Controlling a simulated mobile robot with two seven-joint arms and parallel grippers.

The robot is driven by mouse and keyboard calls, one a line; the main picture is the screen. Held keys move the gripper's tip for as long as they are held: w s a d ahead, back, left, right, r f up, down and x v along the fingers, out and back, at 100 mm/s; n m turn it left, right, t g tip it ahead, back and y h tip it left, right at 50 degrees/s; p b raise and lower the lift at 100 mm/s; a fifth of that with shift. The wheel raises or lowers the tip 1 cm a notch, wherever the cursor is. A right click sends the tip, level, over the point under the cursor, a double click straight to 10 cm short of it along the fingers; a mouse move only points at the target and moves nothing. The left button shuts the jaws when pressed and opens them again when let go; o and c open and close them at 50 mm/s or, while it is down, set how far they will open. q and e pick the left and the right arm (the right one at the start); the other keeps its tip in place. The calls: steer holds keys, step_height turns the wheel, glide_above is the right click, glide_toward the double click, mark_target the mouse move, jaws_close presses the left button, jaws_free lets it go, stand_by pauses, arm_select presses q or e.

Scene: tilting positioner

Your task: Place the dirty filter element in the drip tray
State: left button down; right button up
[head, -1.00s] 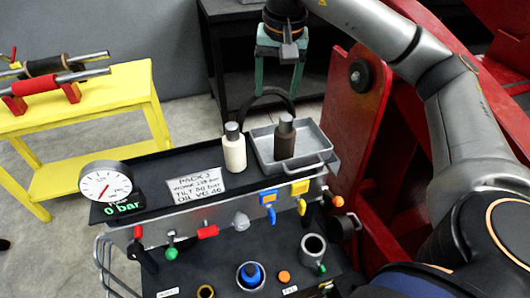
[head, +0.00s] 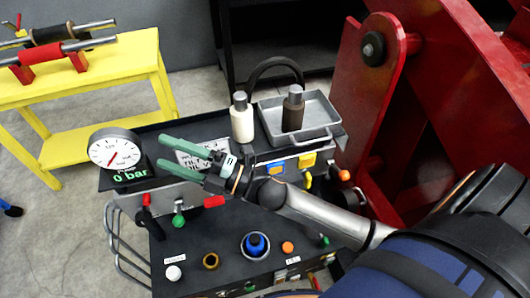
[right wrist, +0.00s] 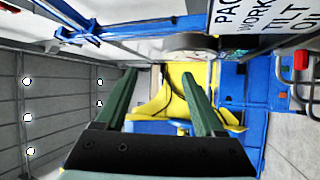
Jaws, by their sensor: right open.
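The dirty filter element is a dark brown cylinder with a grey top (head: 293,112). It stands upright, apparently inside the grey metal drip tray (head: 322,104), near its left side. A cream-white cylinder with a grey top (head: 242,122) stands just left of the tray. My right gripper (head: 164,153) has green fingers, spread open and empty, pointing left over the front of the bench, well left of both cylinders. Its open fingers also show in the right wrist view (right wrist: 160,80), with neither cylinder between them. My left gripper is not in view.
The pressure gauge (head: 115,150), reading 0 bar, stands near my right fingertips. A white label plate (head: 192,158) is partly hidden by the gripper. Coloured valve handles line the bench front. A red steel frame (head: 365,95) rises on the right; a yellow table (head: 95,125) stands left.

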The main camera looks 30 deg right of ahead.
steer(key=s+d+f+m+g+h, duration=0.1)
steer(key=s+d+f+m+h, duration=0.15)
steer(key=f+m, duration=0.3)
steer(key=s+d+f+m+h, duration=0.1)
steer(key=d+f+m+h, duration=0.1)
steer(key=f+m+h, duration=0.3)
steer(key=s+d+f+m+g+h, duration=0.1)
steer(key=s+d+f+m+h, duration=0.15)
steer(key=f+m, duration=0.35)
steer(key=s+d+f+m+g+h, duration=0.2)
steer(key=s+f+m+g, duration=0.3)
steer(key=s+f, duration=0.6)
steer(key=shift+s+d+f, duration=0.25)
steer(key=shift+d+f, duration=0.2)
steer(key=shift+f, duration=0.35)
steer(key=shift+m, duration=0.25)
steer(key=shift+c, duration=0.2)
